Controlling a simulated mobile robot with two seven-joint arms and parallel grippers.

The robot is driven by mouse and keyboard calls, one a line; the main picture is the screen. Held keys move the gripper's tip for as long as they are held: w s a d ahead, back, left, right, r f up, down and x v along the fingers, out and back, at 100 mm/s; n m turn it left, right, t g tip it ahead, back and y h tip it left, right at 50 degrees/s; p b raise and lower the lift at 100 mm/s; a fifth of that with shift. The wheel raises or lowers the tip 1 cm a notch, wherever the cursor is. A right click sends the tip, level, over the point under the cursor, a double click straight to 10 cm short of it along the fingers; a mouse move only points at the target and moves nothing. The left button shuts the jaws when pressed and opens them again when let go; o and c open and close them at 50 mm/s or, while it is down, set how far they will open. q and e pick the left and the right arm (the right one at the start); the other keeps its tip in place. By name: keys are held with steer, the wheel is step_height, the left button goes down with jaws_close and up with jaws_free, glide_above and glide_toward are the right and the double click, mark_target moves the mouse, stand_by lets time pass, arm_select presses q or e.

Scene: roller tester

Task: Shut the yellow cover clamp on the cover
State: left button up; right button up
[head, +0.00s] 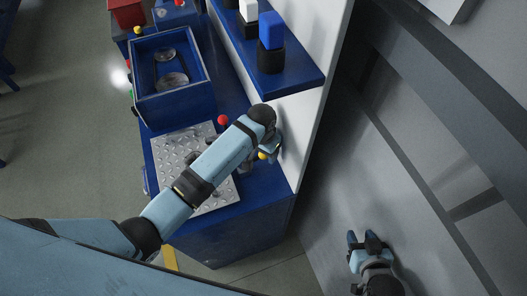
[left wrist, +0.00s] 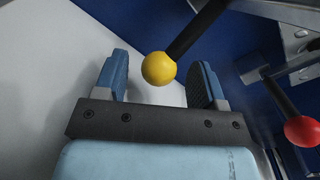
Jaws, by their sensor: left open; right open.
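The yellow clamp knob (head: 262,156) sits low by the white wall panel, at the far end of my left arm. In the left wrist view the yellow ball (left wrist: 158,68) tops a black lever (left wrist: 195,32) and lies between the two fingers of my left gripper (left wrist: 161,64). The fingers are open, with a gap on each side of the ball. In the head view my left gripper (head: 273,148) is partly hidden by its own wrist. A silver tread plate (head: 180,148), perhaps the cover, lies on the blue bench, partly under my arm. My right gripper (head: 366,242) is open and empty at lower right.
A red-knobbed lever (left wrist: 302,130) stands close to the right; its knob also shows in the head view (head: 222,119). A blue bin (head: 188,104) with metal discs sits behind the plate. A blue shelf (head: 300,83) with blocks juts from the white panel (head: 310,125).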

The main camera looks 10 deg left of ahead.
arm_select(q)
steer(key=shift+f, duration=0.7)
